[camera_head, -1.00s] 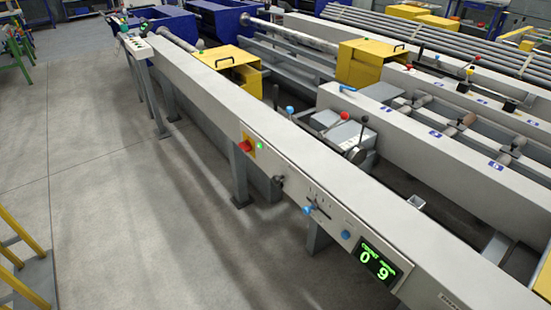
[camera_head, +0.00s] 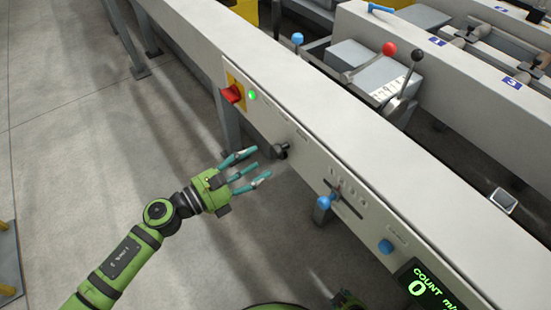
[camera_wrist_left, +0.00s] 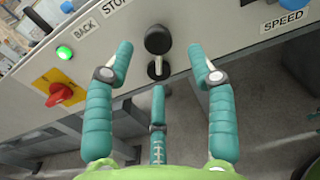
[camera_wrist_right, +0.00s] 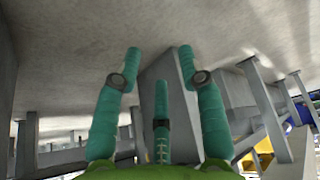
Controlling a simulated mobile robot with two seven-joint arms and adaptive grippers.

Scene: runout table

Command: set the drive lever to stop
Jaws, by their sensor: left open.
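The drive lever (camera_head: 280,151) is a short black-knobbed lever on the side panel of the grey beam. In the left wrist view the lever's round black knob (camera_wrist_left: 158,40) stands between the spread fingers. Labels BACK and STOP (camera_wrist_left: 116,6) show to its upper left; I cannot tell which setting the lever is at. My left gripper (camera_head: 258,163) is open and empty, its teal fingertips close in front of the lever, with no clear contact. My right gripper (camera_wrist_right: 158,70) is open and empty, low beneath the grey structure.
A red switch on a yellow plate (camera_head: 232,93) and a green lamp (camera_head: 252,96) lie left of the lever. A blue-knobbed slider (camera_head: 324,202), a blue button (camera_head: 386,246) and a count display (camera_head: 428,288) are to the right. Open floor lies in front.

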